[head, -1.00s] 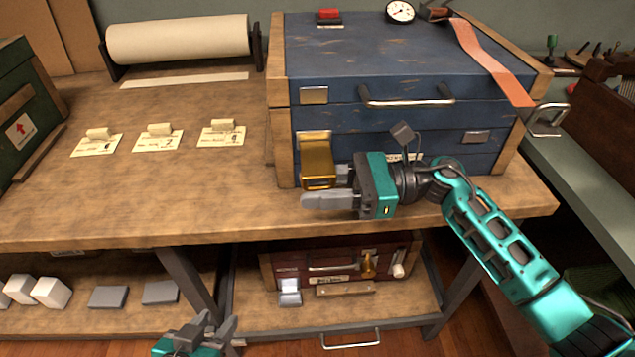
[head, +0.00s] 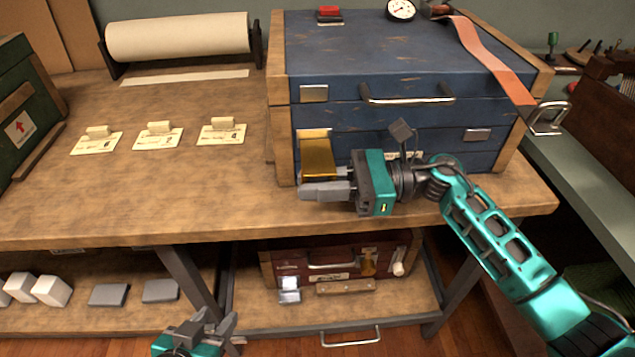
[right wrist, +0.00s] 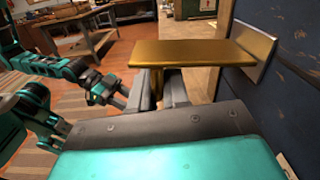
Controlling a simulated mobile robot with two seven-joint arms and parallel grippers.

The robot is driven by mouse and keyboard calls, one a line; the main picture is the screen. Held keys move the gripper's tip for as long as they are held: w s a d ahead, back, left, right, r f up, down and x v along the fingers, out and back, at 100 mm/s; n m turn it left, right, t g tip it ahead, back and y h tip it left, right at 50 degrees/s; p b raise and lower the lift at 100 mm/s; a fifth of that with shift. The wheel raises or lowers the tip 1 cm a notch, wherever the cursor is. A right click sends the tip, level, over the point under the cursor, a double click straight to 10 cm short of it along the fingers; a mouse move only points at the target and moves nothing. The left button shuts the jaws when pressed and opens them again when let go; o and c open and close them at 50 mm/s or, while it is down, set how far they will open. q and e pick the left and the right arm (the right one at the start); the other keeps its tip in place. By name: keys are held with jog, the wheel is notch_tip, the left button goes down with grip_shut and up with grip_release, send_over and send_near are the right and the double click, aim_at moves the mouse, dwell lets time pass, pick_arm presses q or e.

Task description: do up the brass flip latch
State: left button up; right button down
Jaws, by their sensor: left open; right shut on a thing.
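The brass flip latch (head: 317,158) is on the front left of the blue chest (head: 385,118). Its flap sticks out from the chest front, and it also shows in the right wrist view (right wrist: 205,50) beside the blue wall. My right gripper (head: 326,189) is under the flap, with its fingers shut on the latch's lower part. In the right wrist view my right gripper (right wrist: 158,88) has a narrow brass piece between its fingers. A silver plate (head: 314,94) is on the lid above the latch. My left gripper (head: 212,326) is open and empty, low before the bench.
A steel handle (head: 408,98) and a second silver plate (head: 477,135) are on the chest front. An orange strap (head: 490,60) with a metal buckle (head: 547,118) crosses the lid. Paper tags (head: 158,137) lie left. A red case (head: 335,265) sits on the lower shelf.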

jog(key=shift+s+f, duration=0.1)
jog(key=shift+s, duration=0.05)
jog(key=shift+s+r+m+p, duration=0.15)
jog(key=shift+r+m+p, duration=0.25)
jog(key=shift+m, duration=0.3)
jog(key=shift+a, duration=0.1)
jog(key=c, duration=1.2)
grip_release()
jog(key=shift+r, duration=0.15)
jog(key=d+b, duration=0.1)
jog(key=d, duration=1.2)
jog(key=shift+b, duration=0.35)
